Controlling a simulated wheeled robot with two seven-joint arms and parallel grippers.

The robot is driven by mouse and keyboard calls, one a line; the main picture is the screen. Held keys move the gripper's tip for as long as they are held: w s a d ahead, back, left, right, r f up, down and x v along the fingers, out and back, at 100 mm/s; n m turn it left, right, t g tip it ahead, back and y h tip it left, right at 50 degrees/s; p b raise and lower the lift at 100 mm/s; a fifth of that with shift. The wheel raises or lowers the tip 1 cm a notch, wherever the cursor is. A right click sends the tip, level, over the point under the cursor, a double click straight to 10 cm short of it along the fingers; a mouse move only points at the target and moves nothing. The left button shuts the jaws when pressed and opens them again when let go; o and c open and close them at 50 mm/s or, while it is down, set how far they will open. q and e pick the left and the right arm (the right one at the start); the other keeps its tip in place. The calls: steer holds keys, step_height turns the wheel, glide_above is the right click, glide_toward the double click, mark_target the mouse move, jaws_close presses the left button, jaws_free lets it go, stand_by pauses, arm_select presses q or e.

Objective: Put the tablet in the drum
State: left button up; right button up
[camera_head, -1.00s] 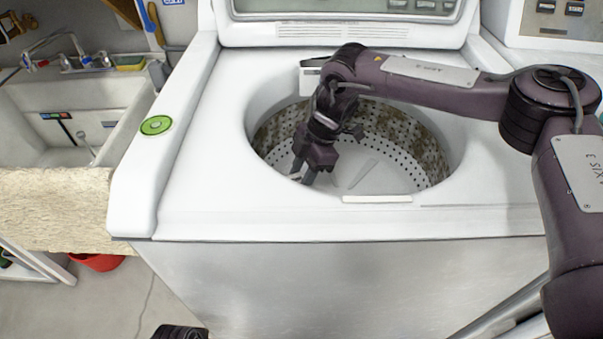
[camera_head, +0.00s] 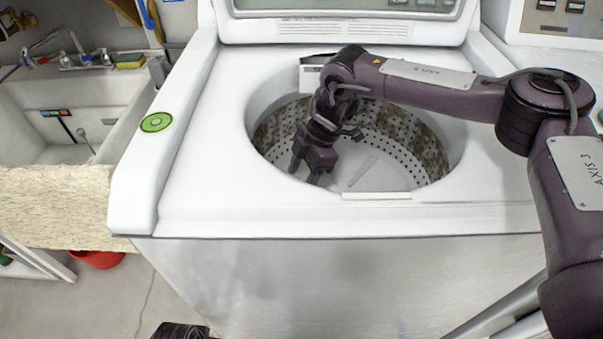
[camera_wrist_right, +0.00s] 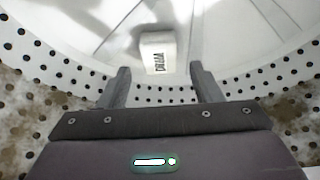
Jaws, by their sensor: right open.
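The tablet (camera_wrist_right: 157,52) is a small white block with dark lettering on its end. In the right wrist view it lies on the pale drum floor, beyond my fingertips and apart from both. In the head view I cannot make it out. The drum (camera_head: 405,130) is a perforated tub inside the open top-loading washer, and its dotted wall also shows in the right wrist view (camera_wrist_right: 75,75). My right gripper (camera_head: 305,172) reaches down inside the drum at its front left. Its two fingers stand apart with nothing between them (camera_wrist_right: 163,85). My left gripper is not in view.
The washer's white top (camera_head: 440,215) surrounds the round opening, whose rim is close to my right forearm. A green disc (camera_head: 156,122) sits on the left edge of the top. A sink (camera_head: 75,105) stands to the left.

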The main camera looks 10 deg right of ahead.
steer(key=shift+r, duration=0.1)
steer(key=shift+r, duration=0.35)
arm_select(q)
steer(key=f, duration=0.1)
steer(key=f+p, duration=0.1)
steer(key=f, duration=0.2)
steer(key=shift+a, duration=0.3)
arm_select(e)
steer(key=v, duration=1.2)
steer(key=shift+r, duration=0.25)
